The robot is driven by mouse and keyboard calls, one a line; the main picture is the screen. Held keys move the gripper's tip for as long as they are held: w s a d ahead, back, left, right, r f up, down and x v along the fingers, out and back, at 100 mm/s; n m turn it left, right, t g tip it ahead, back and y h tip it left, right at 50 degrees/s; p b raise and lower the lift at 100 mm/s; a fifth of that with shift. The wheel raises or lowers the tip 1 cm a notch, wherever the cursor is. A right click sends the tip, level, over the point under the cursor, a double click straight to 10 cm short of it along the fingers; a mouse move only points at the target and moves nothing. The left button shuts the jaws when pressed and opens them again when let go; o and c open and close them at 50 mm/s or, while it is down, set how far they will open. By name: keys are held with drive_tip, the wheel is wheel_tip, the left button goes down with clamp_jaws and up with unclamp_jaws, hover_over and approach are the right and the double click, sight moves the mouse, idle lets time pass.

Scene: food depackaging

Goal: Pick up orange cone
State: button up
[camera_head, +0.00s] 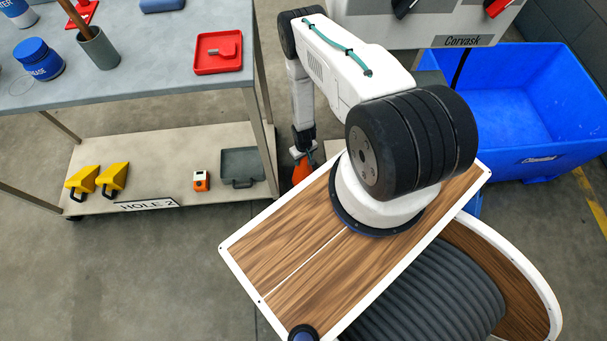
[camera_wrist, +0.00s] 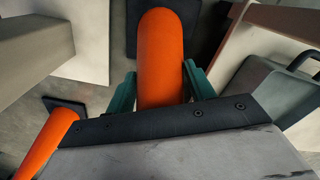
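An orange cone (camera_wrist: 161,55) on a dark square base fills the middle of the wrist view. My gripper (camera_wrist: 160,78) has its two teal fingers on either side of this cone. The fingers lie very close to its sides, and I cannot tell whether they press on it. The cone's near end is hidden behind the dark gripper body. A second orange cone (camera_wrist: 48,143) with a dark base stands to the left in the wrist view. In the head view, orange (camera_head: 302,170) shows below my wrist, beside the workbench; the fingers are too small to make out there.
The workbench's lower shelf (camera_head: 150,147) is close on the left, with a grey tray (camera_head: 242,165), an orange-white box (camera_head: 201,181) and yellow scoops. A blue bin (camera_head: 541,115) stands on the right. Bench parts flank the cone in the wrist view.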

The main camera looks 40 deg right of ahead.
clamp_jaws()
drive_tip(key=shift+r, duration=0.15)
